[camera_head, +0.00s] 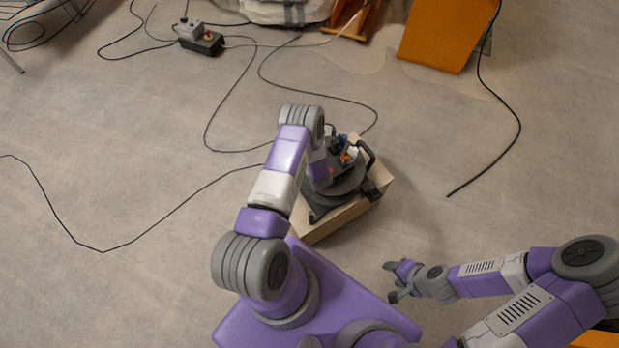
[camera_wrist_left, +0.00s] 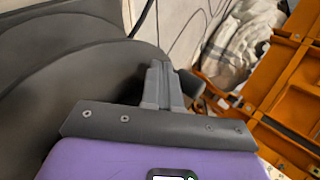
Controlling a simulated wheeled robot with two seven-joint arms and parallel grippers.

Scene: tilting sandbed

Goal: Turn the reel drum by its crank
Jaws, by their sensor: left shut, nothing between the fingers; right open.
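The reel drum (camera_head: 346,190), dark grey and round, sits on a pale wooden box (camera_head: 322,226) in front of me. A black curved bar (camera_head: 369,154) stands at its right side; I cannot tell whether it is the crank. My left arm reaches over the reel and hides part of it, along with the left gripper's fingertips in the head view. In the left wrist view my left gripper (camera_wrist_left: 162,84) is shut and empty, close beside large dark grey discs (camera_wrist_left: 62,80) of the reel. My right gripper (camera_head: 391,281) is open and empty, below and right of the box.
Black cables run over the floor left of the reel, and another (camera_head: 519,125) lies at the right. A socket box (camera_head: 201,41) lies at the back left. An orange panel (camera_head: 437,35) stands at the back right. The floor right of the reel is mostly clear.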

